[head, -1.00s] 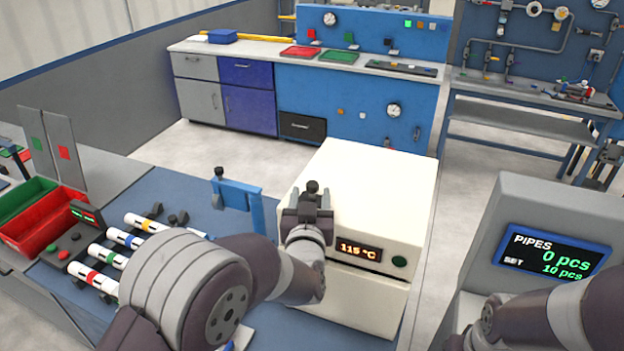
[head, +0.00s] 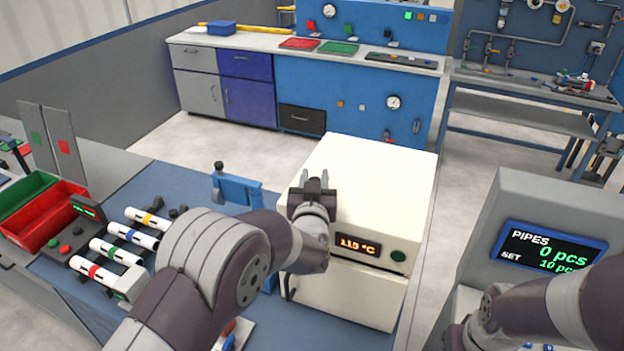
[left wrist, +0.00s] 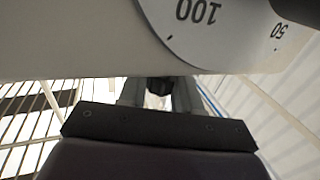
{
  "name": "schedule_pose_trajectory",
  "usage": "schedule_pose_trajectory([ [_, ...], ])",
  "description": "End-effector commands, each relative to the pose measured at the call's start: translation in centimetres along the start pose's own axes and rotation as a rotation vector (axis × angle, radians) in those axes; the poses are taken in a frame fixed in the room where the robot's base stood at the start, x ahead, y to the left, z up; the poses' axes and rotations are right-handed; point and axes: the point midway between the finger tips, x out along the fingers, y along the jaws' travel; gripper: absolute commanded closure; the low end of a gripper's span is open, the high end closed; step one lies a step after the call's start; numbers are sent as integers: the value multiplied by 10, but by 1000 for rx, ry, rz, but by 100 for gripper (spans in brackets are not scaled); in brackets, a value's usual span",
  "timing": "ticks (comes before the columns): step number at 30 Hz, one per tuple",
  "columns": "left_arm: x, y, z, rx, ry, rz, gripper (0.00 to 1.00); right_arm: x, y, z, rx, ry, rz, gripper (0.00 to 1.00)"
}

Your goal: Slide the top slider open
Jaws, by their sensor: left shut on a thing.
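My left gripper (head: 316,182) is over the front part of the white oven's top in the head view. It is shut on a small dark knob, which shows between the fingers in the left wrist view (left wrist: 160,86). What the knob is fixed to is hidden. A blue bracket (head: 238,190) with a black knob (head: 219,167) on its left end stands left of the oven, apart from the gripper. I cannot tell from the frames which part is the top slider. My right gripper is out of view; only my right arm shows at lower right.
The white oven (head: 375,185) has a lit temperature display and a green button. White pipes with coloured bands (head: 148,220) lie on the left bench near a red bin (head: 45,215). A grey console (head: 555,215) with a pipe-count screen stands at right.

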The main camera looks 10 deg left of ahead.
Motion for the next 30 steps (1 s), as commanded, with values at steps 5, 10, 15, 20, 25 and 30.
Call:
schedule_pose_trajectory([
  [5, -10, 33, 1, -2, 3, 6, 100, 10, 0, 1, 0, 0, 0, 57],
  [10, -15, 46, 0, -1, 1, 3, 100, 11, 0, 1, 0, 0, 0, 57],
  [15, -15, 47, 0, 0, 1, 4, 100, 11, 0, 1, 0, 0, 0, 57],
  [20, -15, 47, 0, 0, 1, 4, 46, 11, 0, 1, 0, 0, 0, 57],
  [25, -15, 46, 0, 0, 1, 3, 46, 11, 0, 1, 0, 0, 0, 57],
  [30, -19, 46, 0, -1, 1, 3, 46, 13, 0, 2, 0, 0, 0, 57],
])
